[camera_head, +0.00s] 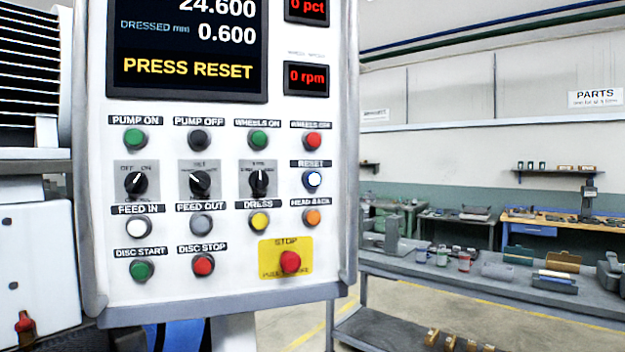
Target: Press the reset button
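The screen (187,50) at the top of the panel reads PRESS RESET in yellow. My gripper does not show in this view, and nothing covers the reset button.
A red stop button (290,261) on a yellow plate sits below the reset button. Several other buttons and three black rotary knobs (258,182) fill the panel. A grey bench (480,282) with parts stands at the right. The space before the panel looks clear.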

